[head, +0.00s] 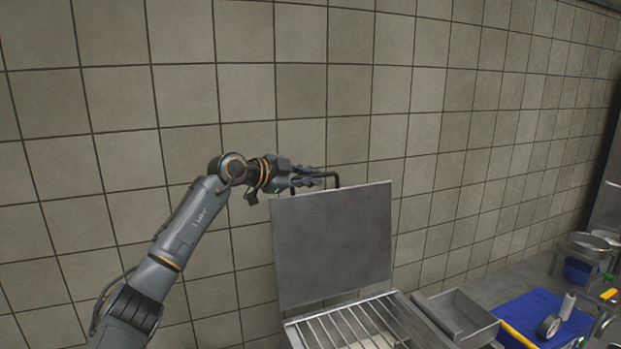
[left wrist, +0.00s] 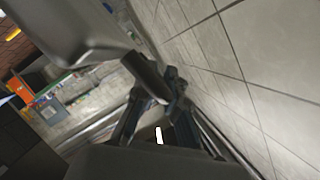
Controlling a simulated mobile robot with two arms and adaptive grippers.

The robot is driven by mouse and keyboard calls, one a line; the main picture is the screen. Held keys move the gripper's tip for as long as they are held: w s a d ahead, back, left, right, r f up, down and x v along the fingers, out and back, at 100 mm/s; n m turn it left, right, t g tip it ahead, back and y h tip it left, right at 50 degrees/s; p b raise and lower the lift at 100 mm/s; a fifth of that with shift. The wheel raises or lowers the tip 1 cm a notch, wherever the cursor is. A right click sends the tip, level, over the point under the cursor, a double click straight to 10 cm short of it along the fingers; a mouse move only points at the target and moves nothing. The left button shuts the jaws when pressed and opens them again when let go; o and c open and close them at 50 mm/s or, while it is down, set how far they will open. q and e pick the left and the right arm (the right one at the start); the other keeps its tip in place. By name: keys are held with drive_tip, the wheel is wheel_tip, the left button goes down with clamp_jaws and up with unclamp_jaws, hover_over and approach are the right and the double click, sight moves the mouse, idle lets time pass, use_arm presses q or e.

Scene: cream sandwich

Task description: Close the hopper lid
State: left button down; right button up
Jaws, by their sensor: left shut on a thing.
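The hopper lid (head: 333,245) is a flat grey metal panel standing open, close to upright, at the back of the hopper (head: 355,325). The hopper's barred opening shows below it at the bottom of the head view. My left gripper (head: 325,178) is at the lid's top edge, shut on the lid's dark handle (head: 337,180). In the left wrist view, the fingers (left wrist: 160,95) close around the handle bar (left wrist: 148,74), and the lid (left wrist: 70,28) shows at upper left. The fingers hide part of the handle. My right gripper is not in view.
A tiled wall (head: 450,100) stands close behind the lid and my left arm. Right of the hopper are a grey metal tray (head: 456,316) and a blue board (head: 540,315) with a pale tool on it. A blue bowl (head: 577,270) sits farther right.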

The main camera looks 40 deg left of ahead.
use_arm(q)
drive_tip(key=s+d+f+m+t+b, duration=0.1)
drive_tip(key=s+d+m+b, duration=0.2)
drive_tip(key=d+b, duration=0.4)
drive_tip(key=s+d+f+m+t+y+b, duration=0.1)
drive_tip(key=s+d+f+m+b, duration=0.1)
drive_tip(key=s+d+b, duration=0.4)
drive_tip(key=d+b, duration=0.2)
drive_tip(key=d, duration=0.3)
drive_tip(key=shift+s+d+m+t, duration=0.2)
drive_tip(key=shift+s+m+t, duration=0.1)
drive_tip(key=shift+m, duration=0.1)
drive_tip(key=shift+f, duration=0.1)
